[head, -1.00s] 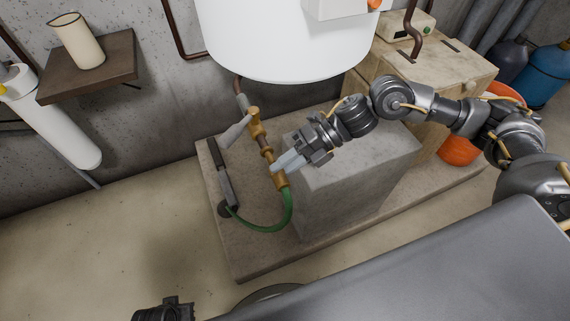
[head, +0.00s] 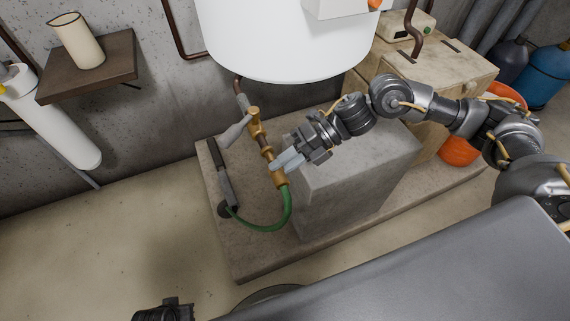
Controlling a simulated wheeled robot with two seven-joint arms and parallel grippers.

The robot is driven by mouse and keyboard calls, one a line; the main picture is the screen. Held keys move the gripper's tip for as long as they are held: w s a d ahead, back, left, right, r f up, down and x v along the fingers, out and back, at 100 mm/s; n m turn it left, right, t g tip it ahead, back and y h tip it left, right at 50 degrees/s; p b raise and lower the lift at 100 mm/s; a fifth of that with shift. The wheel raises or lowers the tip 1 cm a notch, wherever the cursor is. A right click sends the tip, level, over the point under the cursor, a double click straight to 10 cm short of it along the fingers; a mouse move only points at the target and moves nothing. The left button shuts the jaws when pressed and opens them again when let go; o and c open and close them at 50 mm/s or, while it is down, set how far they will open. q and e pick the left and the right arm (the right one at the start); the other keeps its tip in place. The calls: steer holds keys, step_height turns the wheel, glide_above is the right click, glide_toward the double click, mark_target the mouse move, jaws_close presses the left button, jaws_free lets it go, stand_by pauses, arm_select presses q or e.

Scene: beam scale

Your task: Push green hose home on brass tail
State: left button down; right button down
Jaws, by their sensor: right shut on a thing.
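The green hose (head: 288,212) curves up from the floor slab into a brass collar at its upper end. Above it, the brass tail (head: 266,150) hangs in line below a brass valve (head: 254,122) with a pale grey lever. My right gripper (head: 276,167) reaches in from the right and its pale fingers are shut at the brass collar (head: 279,180) by the hose's top. The fingers hide part of the joint, so I cannot tell how far the hose sits on the tail.
A concrete block (head: 350,190) stands right of the hose, under my right wrist. A white tank (head: 285,40) hangs above. A dark grey upright piece (head: 222,175) stands left of the hose on the slab (head: 245,255). An orange bucket (head: 460,150) is at right.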

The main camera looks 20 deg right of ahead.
arm_select(q)
steer(key=shift+f+b, duration=0.6)
steer(key=shift+f, duration=0.05)
arm_select(e)
steer(key=shift+w, duration=1.5)
arm_select(q)
steer(key=shift+f, duration=0.15)
arm_select(e)
steer(key=shift+w+a, duration=0.1)
steer(key=shift+w, duration=0.25)
arm_select(q)
steer(key=shift+f, duration=0.1)
arm_select(e)
steer(key=shift+w, duration=0.15)
steer(key=c, duration=1.1)
jaws_free()
arm_select(q)
steer(key=w+v, duration=0.1)
steer(key=v, duration=0.6)
steer(key=shift+w+r+b, duration=0.3)
steer(key=shift+w+r, duration=0.1)
steer(key=shift+w, duration=0.05)
arm_select(e)
steer(key=v, duration=1.1)
